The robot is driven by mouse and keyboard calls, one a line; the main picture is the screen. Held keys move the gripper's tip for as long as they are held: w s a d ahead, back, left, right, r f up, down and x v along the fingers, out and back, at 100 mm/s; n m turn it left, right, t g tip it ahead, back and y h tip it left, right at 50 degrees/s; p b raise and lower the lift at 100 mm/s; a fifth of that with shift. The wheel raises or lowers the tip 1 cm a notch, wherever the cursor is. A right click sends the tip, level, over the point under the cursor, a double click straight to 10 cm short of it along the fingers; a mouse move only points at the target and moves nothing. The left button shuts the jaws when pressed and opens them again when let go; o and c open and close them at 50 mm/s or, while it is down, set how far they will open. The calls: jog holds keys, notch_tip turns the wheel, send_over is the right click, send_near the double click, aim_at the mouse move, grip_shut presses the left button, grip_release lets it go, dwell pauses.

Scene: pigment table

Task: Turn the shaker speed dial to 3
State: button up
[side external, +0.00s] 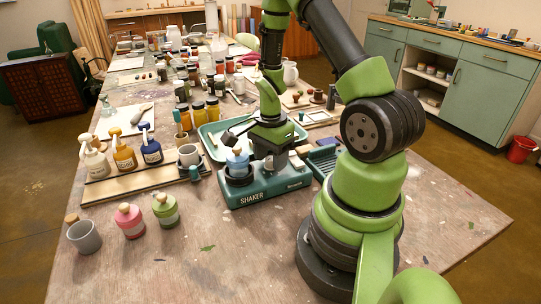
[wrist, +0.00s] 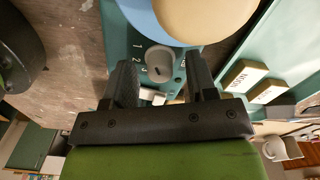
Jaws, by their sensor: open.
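The teal shaker (side external: 245,197), labelled SHAKER, stands on the table in the side view. A blue jar (side external: 238,165) sits in its dark round holder (side external: 238,180). In the wrist view the grey dial knob (wrist: 160,59) is on the shaker's teal top, with small numbers, 1 and 2 among them, on its left. A dark mark shows on the knob; the setting is unclear. My gripper (wrist: 160,68) is open, one finger on each side near the knob, with gaps visible. In the side view my gripper (side external: 270,157) is over the shaker and hides the dial.
The blue jar's tan lid (wrist: 207,15) is close beyond the fingertips. A teal tray (side external: 211,135) lies behind. The front table area is mostly clear.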

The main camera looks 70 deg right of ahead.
jog(key=c, duration=0.9)
jog(key=shift+n, duration=0.3)
jog(key=n, duration=0.3)
jog(key=shift+n, duration=0.4)
jog(key=n, duration=0.5)
jog(key=shift+n, duration=0.3)
jog(key=n, duration=0.3)
jog(key=shift+n, duration=0.3)
jog(key=n, duration=0.3)
jog(key=shift+n, duration=0.3)
jog(key=n, duration=0.6)
jog(key=shift+n, duration=0.3)
